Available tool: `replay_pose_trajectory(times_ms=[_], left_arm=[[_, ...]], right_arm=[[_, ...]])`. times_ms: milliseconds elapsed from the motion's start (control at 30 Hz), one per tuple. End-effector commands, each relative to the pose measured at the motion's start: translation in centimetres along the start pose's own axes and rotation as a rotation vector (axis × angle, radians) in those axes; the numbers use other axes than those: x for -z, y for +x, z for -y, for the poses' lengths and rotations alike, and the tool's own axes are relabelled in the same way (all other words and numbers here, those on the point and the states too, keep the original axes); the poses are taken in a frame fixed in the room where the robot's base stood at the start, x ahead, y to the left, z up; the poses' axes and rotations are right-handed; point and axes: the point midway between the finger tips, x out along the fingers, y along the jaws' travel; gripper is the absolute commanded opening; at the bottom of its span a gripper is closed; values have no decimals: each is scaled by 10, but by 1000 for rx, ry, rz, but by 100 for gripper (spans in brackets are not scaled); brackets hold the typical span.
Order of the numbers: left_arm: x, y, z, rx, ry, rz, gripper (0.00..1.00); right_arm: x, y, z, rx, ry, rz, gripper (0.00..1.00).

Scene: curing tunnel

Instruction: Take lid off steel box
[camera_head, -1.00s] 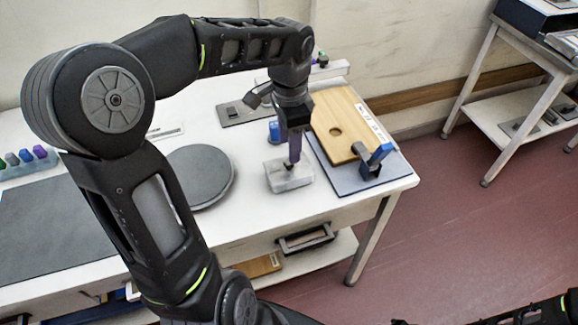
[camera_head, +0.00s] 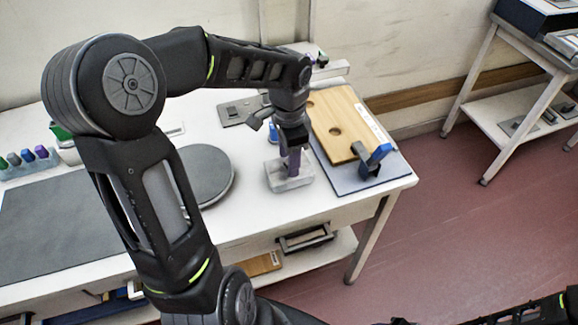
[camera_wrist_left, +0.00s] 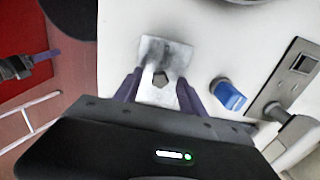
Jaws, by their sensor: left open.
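The steel box (camera_head: 284,184) is a small, low grey box near the front edge of the white table. In the left wrist view its pale metal top (camera_wrist_left: 170,51) shows a dark, angular knob (camera_wrist_left: 160,78). My left gripper (camera_head: 292,168) points down over the box, with purple fingers. In the left wrist view the open fingers (camera_wrist_left: 158,86) stand on either side of the knob, with gaps between. Whether the fingertips touch the lid cannot be told. The seam between lid and box is not clear.
A wooden board (camera_head: 339,118) and a blue clamp-like tool (camera_head: 375,158) lie on a grey mat right of the box. A blue cap-like piece (camera_wrist_left: 228,95) stands close by. A round grey disc (camera_head: 208,174) lies left. The white table (camera_head: 250,222) is bare before the box.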

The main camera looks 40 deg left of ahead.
Motion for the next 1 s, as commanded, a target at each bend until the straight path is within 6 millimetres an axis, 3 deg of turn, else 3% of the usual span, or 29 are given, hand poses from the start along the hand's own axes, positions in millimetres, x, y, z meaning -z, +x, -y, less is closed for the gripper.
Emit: replay_pose_trajectory(times_ms=[133,700,1000], left_arm=[[0,0,0,0,0,0,47],[0,0,0,0,0,0,0],[0,0,0,0,0,0,0]], right_arm=[[0,0,0,0,0,0,49],[0,0,0,0,0,0,49],[0,0,0,0,0,0,49]])
